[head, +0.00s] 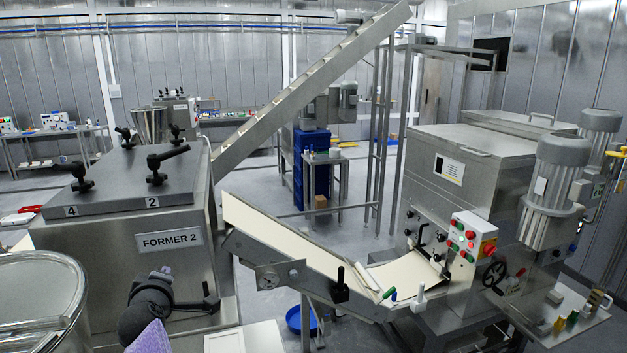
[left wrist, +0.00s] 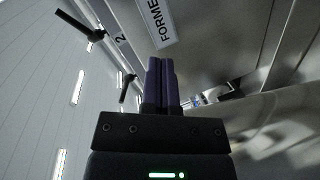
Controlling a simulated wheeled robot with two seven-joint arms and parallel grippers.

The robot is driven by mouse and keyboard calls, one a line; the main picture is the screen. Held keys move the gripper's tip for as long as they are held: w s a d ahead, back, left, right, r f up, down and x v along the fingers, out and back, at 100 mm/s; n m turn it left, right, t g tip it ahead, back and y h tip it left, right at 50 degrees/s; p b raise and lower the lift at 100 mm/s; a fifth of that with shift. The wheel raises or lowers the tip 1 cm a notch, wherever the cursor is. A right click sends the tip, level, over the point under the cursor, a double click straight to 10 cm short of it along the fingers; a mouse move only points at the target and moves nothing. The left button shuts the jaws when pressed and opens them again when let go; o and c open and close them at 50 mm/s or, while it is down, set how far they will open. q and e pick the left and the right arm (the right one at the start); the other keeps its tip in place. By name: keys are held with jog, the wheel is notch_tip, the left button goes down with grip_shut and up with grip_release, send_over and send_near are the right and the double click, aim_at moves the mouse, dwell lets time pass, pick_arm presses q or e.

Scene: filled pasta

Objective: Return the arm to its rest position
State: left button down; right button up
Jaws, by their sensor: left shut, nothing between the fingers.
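My left gripper (left wrist: 160,63) shows in the left wrist view with its two dark purple fingers together and nothing between them. It is in front of the steel machine labelled FORMER (left wrist: 163,22), whose label and black handles appear turned sideways beyond the fingers. In the head view the same machine, FORMER 2 (head: 110,270), stands at the left. A light purple piece (head: 150,337) is cut off by the bottom edge there, below a black knob; its colour is like my fingers, but I cannot tell for sure what it is. My right gripper is in neither view.
A large round steel vessel (head: 40,300) stands at the lower left. A cream conveyor belt (head: 300,250) slopes down from FORMER 2 toward a steel machine (head: 470,180) with a button panel (head: 472,238) at the right. A blue bowl (head: 300,320) is below the belt.

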pick_arm(q)
jog(key=s+a+f+m+g+h, duration=0.1)
jog(key=s+f+m+g, duration=0.1)
jog(key=s+f+m, duration=0.45)
jog(key=s+d+f+m+g+h, duration=0.1)
jog(key=s+d+f+m+g, duration=0.3)
jog(key=s, duration=0.6)
jog(key=s+d+f+m+g+h, duration=0.15)
jog(key=s+d+m, duration=0.35)
jog(key=s, duration=0.5)
jog(key=s+d+f+m+g+h, duration=0.1)
jog(key=s+d+f+m+g, duration=0.2)
jog(key=s+d, duration=0.5)
jog(key=s+a+f+g+b, duration=0.1)
jog(key=s+f+b, duration=0.2)
jog(key=f+b, duration=1.4)
jog(key=s+a+f+g+b, duration=0.2)
jog(key=f+b, duration=0.5)
jog(key=f, duration=2)
jog(key=s+a+f+b, duration=0.1)
jog(key=s+f+b, duration=0.6)
jog(key=f, duration=0.4)
jog(key=s+a+f+b, duration=0.1)
jog(key=s+f+b, duration=0.6)
jog(key=f, duration=0.4)
jog(key=shift+f+g, duration=0.15)
jog(key=shift+g, duration=0.2)
jog(key=shift+a, duration=0.15)
